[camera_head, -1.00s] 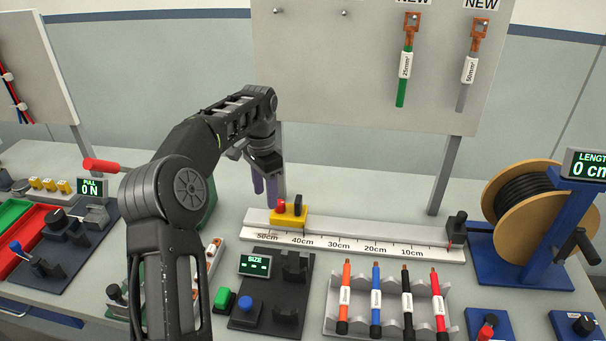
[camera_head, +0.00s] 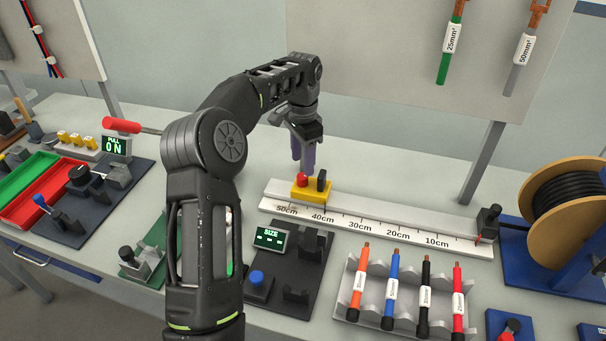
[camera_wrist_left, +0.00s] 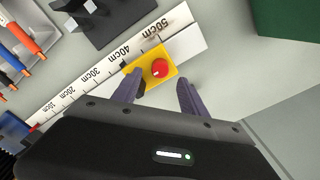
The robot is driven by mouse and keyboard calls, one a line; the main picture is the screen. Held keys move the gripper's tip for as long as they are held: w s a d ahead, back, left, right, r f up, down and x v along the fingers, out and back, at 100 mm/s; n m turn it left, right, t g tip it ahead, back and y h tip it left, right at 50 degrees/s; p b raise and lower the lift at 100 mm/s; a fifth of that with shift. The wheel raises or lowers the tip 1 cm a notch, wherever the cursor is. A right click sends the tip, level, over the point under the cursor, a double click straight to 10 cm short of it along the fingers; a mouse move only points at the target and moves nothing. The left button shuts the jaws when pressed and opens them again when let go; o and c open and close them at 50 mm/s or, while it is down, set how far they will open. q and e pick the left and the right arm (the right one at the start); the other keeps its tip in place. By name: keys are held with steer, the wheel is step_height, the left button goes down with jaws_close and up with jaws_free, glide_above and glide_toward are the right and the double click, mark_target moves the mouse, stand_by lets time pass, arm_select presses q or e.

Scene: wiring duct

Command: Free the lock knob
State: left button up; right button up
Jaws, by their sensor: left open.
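A yellow slider block (camera_head: 312,191) sits on the white measuring rail (camera_head: 370,219) between the 50cm and 40cm marks. A red lock knob (camera_head: 302,179) stands on its left part, and a black piece (camera_head: 321,179) stands on its right. My left gripper (camera_head: 303,158) is open, pointing down just behind and above the red knob. In the left wrist view the red knob (camera_wrist_left: 158,68) shows a white line and lies just beyond the open fingertips (camera_wrist_left: 157,80). One finger overlaps the yellow block's edge in that view. Nothing is in the jaws. My right gripper is out of view.
A cable spool (camera_head: 567,213) on a blue stand is at the right. A rack (camera_head: 402,294) of coloured cables and a SIZE display (camera_head: 270,238) on a dark base stand in front of the rail. Bare table lies behind the rail.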

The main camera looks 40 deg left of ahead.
mark_target(302, 179)
arm_select(q)
step_height(302, 179, down, 5)
steer(key=shift+r+p, duration=0.1)
steer(key=shift+p, duration=0.3)
steer(key=shift+c, duration=0.2)
jaws_close()
